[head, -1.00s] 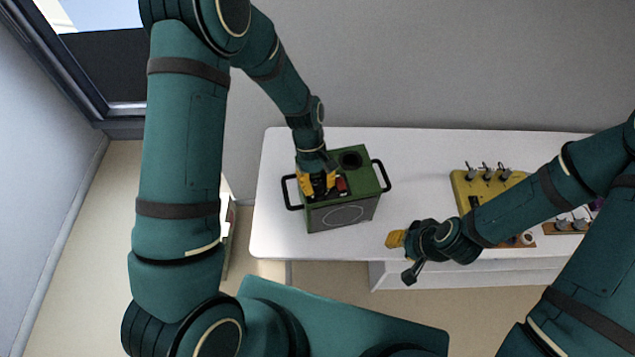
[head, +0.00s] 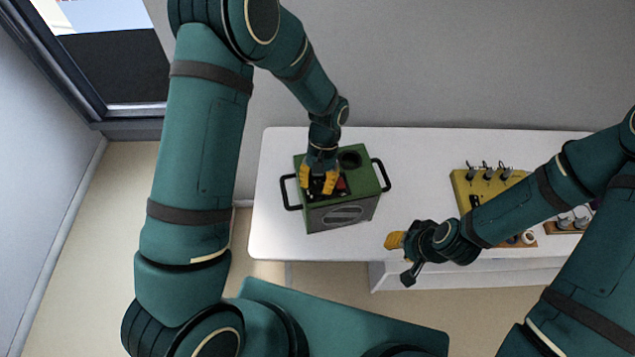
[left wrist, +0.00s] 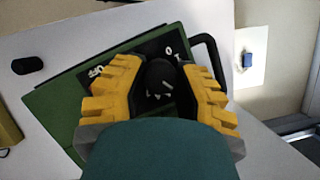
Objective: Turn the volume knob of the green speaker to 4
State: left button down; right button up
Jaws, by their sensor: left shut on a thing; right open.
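The green speaker (head: 366,183) stands on the white table, with a grey front and a black handle on each side. In the left wrist view its green top (left wrist: 58,105) shows a black panel with white marks, partly covered by my gripper. My left gripper (head: 319,188) points down onto the speaker's top, and its yellow fingers are shut on the dark volume knob (left wrist: 158,85). White marks show on the knob, but I cannot read its setting. My right gripper (head: 402,256) is open and empty at the table's front edge, right of the speaker and apart from it.
A yellow box with several switches (head: 462,186) stands on the right of the white table (head: 420,150). Small parts on brown boards lie near it, partly hidden by my right arm. The table between the speaker and the yellow box is clear.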

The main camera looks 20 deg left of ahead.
pick_arm(q)
jog(key=shift+s+f, duration=0.1)
jog(key=shift+s, duration=0.05)
dwell(0.3)
jog(key=c, duration=0.6)
grip_release()
jog(key=shift+c, duration=0.2)
jog(key=v, duration=1.2)
